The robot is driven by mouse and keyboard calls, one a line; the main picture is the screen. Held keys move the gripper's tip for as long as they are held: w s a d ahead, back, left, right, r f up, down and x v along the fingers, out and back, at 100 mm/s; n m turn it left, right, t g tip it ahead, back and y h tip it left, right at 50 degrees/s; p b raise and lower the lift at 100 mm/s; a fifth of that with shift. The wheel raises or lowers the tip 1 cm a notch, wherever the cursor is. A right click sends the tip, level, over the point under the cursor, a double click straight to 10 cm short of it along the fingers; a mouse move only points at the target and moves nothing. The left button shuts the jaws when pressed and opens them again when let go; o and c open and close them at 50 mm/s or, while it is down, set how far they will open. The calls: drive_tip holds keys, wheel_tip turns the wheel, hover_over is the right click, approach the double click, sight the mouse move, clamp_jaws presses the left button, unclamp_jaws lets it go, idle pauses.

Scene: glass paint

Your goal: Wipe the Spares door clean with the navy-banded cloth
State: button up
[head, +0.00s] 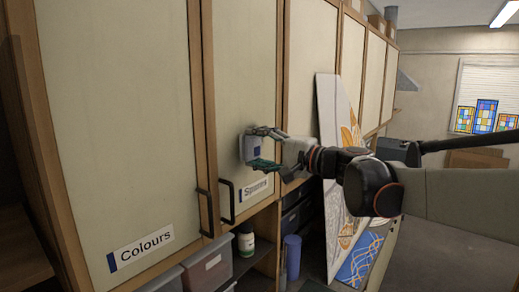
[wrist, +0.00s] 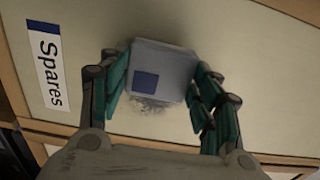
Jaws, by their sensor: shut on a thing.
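The Spares door (head: 240,75) is a pale cream cabinet panel in a wooden frame. Its label (wrist: 45,65) reads "Spares" with a blue bar. My gripper (head: 262,148) is shut on a folded grey-white cloth (wrist: 165,70) with a navy patch (wrist: 145,82), and holds it at the door's face, above the label. In the wrist view, my gripper's teal fingers (wrist: 163,95) are on both sides of the cloth. A dark grey smudge (wrist: 148,105) shows on the door just beside the cloth. The door behind the cloth is hidden.
The Colours door (head: 120,110) is to the left. Black handles (head: 227,202) stick out low on the doors. Plastic bins (head: 207,268) and a blue cylinder (head: 292,257) are on the shelves below. A patterned panel (head: 335,130) leans against the cabinets, behind my arm.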

drive_tip(key=shift+w+a, duration=0.3)
drive_tip(key=shift+a, duration=0.05)
idle(0.3)
drive_tip(key=shift+w+d+b, duration=0.2)
drive_tip(key=shift+w+d, duration=0.85)
drive_tip(key=shift+w, duration=0.25)
drive_tip(key=shift+w+d+b, duration=0.2)
drive_tip(key=shift+w+d, duration=0.8)
drive_tip(key=shift+w, duration=0.35)
drive_tip(key=shift+w+d+b, duration=0.2)
drive_tip(key=shift+w+d, duration=0.85)
drive_tip(key=shift+w, duration=0.25)
drive_tip(key=shift+s+a, duration=0.1)
drive_tip(key=shift+s+a, duration=1)
drive_tip(key=shift+s, duration=0.3)
drive_tip(key=shift+s+a, duration=1.05)
drive_tip(key=shift+s, duration=0.2)
drive_tip(key=shift+s+a, duration=1)
drive_tip(key=shift+s, duration=0.3)
drive_tip(key=shift+r+p, duration=0.65)
drive_tip(key=shift+r, duration=0.6)
drive_tip(key=w+d, duration=0.6)
drive_tip(key=w, duration=0.2)
drive_tip(key=shift+b, duration=0.35)
